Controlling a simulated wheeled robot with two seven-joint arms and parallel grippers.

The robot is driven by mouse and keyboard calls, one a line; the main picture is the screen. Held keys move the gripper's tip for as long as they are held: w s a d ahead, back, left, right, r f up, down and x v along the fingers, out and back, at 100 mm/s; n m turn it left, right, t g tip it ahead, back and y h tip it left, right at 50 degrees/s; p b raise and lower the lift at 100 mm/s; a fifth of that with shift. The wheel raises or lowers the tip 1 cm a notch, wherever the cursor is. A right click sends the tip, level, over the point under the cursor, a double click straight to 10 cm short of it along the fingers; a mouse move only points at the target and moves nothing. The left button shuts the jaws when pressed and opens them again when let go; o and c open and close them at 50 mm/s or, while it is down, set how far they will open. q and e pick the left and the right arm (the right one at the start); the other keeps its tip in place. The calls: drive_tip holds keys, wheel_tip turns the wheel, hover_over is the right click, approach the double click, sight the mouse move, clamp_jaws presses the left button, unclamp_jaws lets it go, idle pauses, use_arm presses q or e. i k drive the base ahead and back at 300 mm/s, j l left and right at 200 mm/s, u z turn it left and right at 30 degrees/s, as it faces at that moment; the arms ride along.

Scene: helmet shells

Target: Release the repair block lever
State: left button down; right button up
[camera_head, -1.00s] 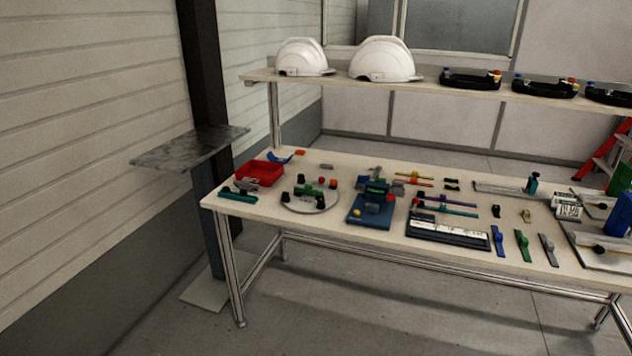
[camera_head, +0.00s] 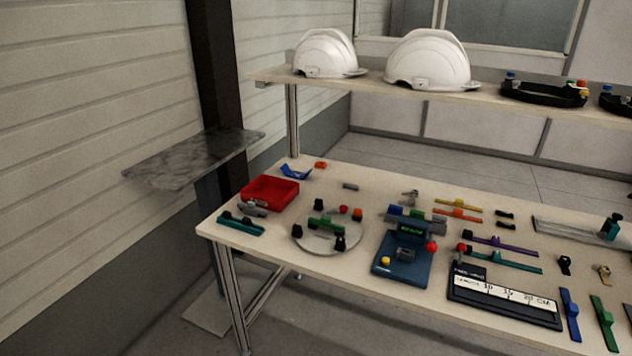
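The repair block (camera_head: 402,262) is a blue fixture on the workbench, right of the round grey plate. It has a dark upright body with a green label, a grey bar across its top, a yellow knob (camera_head: 385,261) at the front left and a red ball knob (camera_head: 431,247) on its right side. The red knob looks like the lever's end, but I cannot tell the lever's position for sure. Neither of my grippers shows in the head view.
The workbench (camera_head: 340,272) also bears a red tray (camera_head: 270,192), a round plate (camera_head: 326,234) with coloured knobs, and a black measuring board (camera_head: 505,297). White helmet shells (camera_head: 428,60) stand on the shelf above. A grey slab (camera_head: 190,160) juts out left of the bench.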

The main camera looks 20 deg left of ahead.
sight(342, 208)
drive_tip(key=i+u, duration=0.2)
drive_tip(key=i, duration=0.35)
drive_tip(key=i+l+u, duration=0.2)
drive_tip(key=i, duration=0.35)
